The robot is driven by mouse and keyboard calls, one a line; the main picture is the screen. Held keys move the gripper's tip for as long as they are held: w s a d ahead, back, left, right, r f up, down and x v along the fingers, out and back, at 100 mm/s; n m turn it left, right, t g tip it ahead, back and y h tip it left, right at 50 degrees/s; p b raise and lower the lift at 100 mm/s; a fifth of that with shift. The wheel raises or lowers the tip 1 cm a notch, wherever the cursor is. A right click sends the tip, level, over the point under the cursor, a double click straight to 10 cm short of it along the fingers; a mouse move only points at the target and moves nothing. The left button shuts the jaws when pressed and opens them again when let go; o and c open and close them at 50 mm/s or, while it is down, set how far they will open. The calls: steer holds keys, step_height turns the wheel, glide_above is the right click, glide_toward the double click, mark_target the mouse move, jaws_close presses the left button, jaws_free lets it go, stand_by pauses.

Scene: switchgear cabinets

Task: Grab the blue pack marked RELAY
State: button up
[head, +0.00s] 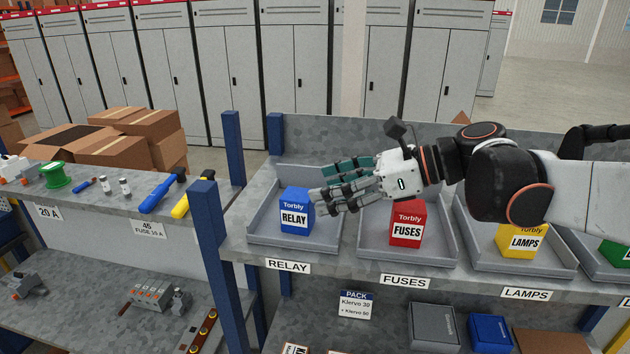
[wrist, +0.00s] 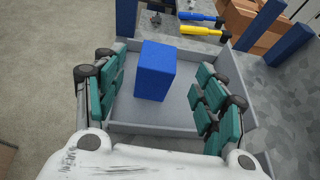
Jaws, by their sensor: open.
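The blue pack marked RELAY (head: 296,211) stands upright in the leftmost grey tray (head: 262,238) on the shelf, above a RELAY label. My gripper (head: 328,186) is just right of the pack in the head view, its fingers pointing left toward it. In the wrist view the blue pack (wrist: 155,71) stands ahead, between the two sets of green-padded fingers (wrist: 160,100), nearer the left set. The fingers are spread and empty. In the head view the fingers partly overlap the pack's right edge; whether they touch it cannot be told.
A red FUSES pack (head: 407,224) and a yellow LAMPS pack (head: 521,240) stand in trays to the right. A blue post (head: 214,260) rises left of the RELAY tray. Grey cabinets (head: 230,70) line the back.

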mark_target(297, 194)
steer(key=x, duration=0.2)
steer(key=p+x, duration=0.1)
steer(key=x, duration=0.4)
steer(key=shift+f, duration=0.35)
steer(key=c, duration=1.2)
